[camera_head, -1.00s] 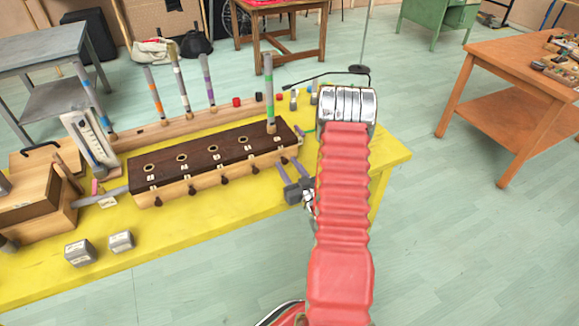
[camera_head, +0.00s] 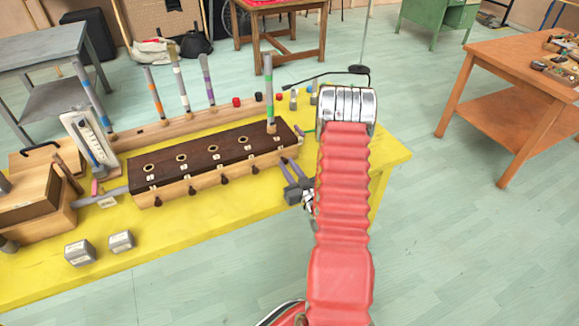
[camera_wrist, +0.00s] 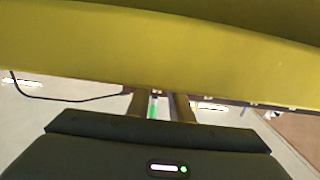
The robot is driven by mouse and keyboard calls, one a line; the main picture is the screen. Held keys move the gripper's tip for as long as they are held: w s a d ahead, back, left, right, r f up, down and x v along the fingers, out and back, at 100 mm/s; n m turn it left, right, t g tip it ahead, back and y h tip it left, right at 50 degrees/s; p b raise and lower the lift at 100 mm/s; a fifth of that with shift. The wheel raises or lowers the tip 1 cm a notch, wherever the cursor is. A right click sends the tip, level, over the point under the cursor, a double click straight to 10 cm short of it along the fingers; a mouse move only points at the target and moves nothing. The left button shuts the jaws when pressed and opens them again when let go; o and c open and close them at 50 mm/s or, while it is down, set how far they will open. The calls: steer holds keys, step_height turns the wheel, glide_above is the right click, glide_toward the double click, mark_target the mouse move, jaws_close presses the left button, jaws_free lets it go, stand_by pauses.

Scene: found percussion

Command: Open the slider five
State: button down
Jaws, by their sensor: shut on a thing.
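A long wooden box (camera_head: 215,177) with a dark brown top stands on the yellow table. Its top has a row of numbered holes, and small dark slider knobs (camera_head: 225,180) stick out of its front side. A grey tube with a green band (camera_head: 269,95) stands upright in the hole at the right end. My gripper (camera_head: 290,163) is at the front right end of the box, shut on the knob of slider five, which the fingers mostly hide. In the wrist view the two fingers (camera_wrist: 161,106) point ahead with a green patch between them.
Several banded tubes (camera_head: 180,85) stand in a rack behind the box. Two grey metal blocks (camera_head: 101,247) and a wooden crate (camera_head: 40,205) are at the left on the yellow table (camera_head: 190,235). A thin black stand (camera_head: 330,72) is behind my arm.

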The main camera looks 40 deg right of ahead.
mark_target(286, 162)
steer(key=shift+v, duration=1.5)
steer(key=c, duration=1.6)
jaws_free()
steer(key=v, duration=1.3)
steer(key=shift+s+a, duration=0.15)
steer(key=shift+s, duration=0.2)
